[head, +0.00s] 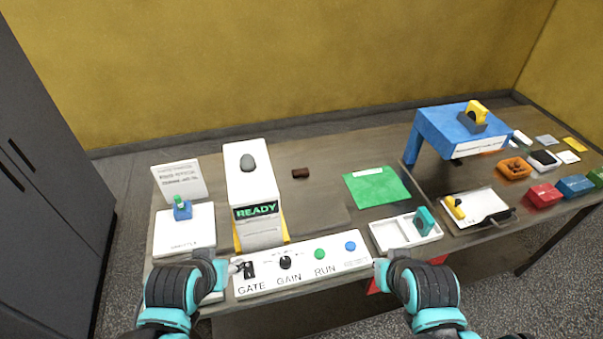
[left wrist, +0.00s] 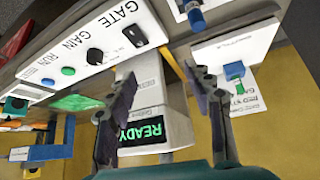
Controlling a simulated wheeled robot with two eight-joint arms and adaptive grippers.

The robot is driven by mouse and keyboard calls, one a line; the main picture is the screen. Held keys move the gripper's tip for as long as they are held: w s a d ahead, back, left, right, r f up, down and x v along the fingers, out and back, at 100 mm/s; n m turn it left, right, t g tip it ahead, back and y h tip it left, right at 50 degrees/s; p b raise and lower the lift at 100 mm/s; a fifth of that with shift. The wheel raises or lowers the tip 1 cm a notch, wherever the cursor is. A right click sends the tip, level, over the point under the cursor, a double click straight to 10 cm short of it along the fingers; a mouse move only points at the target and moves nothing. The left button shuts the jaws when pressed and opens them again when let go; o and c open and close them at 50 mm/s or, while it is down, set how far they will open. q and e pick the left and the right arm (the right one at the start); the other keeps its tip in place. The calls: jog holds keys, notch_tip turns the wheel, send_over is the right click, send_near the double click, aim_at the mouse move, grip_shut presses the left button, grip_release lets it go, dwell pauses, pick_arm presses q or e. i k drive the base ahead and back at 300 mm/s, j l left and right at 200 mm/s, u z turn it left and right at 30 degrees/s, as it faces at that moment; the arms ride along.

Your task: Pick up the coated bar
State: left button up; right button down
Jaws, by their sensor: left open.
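A small dark brown bar (head: 300,173), which looks like the coated bar, lies on the table behind the control panel, right of the white machine with the READY display (head: 250,195). I cannot make out the bar in the left wrist view. My left gripper (head: 232,267) is at the table's front edge, by the panel's left end, well short of the bar. In the left wrist view its two fingers (left wrist: 165,105) are spread apart with nothing held between them. My right gripper (head: 381,272) is at the panel's right end; its fingers are too small to read.
The control panel (head: 300,278) has GATE, GAIN and RUN controls along the front edge. A green mat (head: 377,187) lies right of the bar, and a blue stand (head: 430,135) rises farther right. A white divided tray (head: 392,235) is near the front. Table around the bar is clear.

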aim_at(300, 172)
jog(key=i+l, duration=0.15)
jog(key=l, duration=0.25)
jog(key=i+l, duration=0.1)
jog(key=l, duration=0.3)
jog(key=i+l, duration=0.15)
jog(key=l, duration=0.25)
jog(key=i+l, duration=0.1)
jog(key=l, duration=0.25)
